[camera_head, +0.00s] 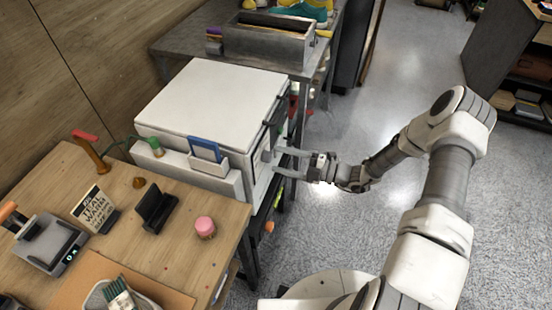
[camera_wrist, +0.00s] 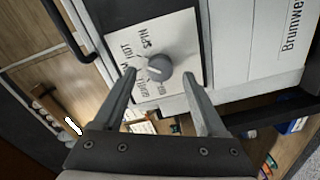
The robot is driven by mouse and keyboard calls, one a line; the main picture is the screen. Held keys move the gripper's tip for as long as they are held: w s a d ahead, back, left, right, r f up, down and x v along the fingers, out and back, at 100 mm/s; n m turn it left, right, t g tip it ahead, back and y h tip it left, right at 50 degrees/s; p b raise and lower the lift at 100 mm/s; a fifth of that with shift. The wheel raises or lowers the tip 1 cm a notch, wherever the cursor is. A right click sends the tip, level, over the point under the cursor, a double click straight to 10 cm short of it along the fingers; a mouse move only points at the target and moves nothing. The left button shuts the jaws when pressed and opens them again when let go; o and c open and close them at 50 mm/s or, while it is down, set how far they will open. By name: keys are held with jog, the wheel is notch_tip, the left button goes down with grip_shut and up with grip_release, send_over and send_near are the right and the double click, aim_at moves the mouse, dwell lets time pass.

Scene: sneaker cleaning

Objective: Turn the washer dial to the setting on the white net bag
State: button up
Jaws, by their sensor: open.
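The washer (camera_head: 210,98) is a white box beside the wooden table. Its grey round dial (camera_wrist: 158,67) sits on a pale label plate (camera_wrist: 180,28) in the wrist view. Words around the dial include SPIN, HOT and what looks like GENTLE; I cannot read where the pointer stands. My gripper (camera_wrist: 158,76) is open, its two fingers on either side of the dial in the wrist view; contact is unclear. In the head view my gripper (camera_head: 273,165) is at the washer's front. A whitish bag-like thing (camera_head: 92,299) holding something teal-striped is cut off at the bottom left.
The table holds a sign reading TEAL WARM (camera_head: 97,208), a black stand (camera_head: 156,208), a pink jar (camera_head: 205,227) and a scale (camera_head: 48,244). A grey bin (camera_head: 268,42) stands behind the washer. The floor (camera_head: 335,225) to the right is clear.

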jog(key=v, duration=1.5)
jog(key=shift+b, duration=0.4)
jog(key=s+a+r+n+g+h, duration=0.2)
jog(key=s+r+n+g+h, duration=0.25)
jog(key=r+n, duration=0.6)
jog(key=s+a+r+n+g+h, duration=0.4)
jog(key=r+n, duration=0.4)
jog(key=n, duration=0.6)
jog(key=s+d+r+n+t+h, duration=0.3)
jog(key=s+r+n+t+h, duration=0.5)
jog(key=r+n, duration=0.5)
jog(key=shift+s+d+r+n, duration=0.25)
jog(key=shift+s+n, duration=1.15)
jog(key=shift+n, duration=1.85)
jog(key=shift+a, duration=0.1)
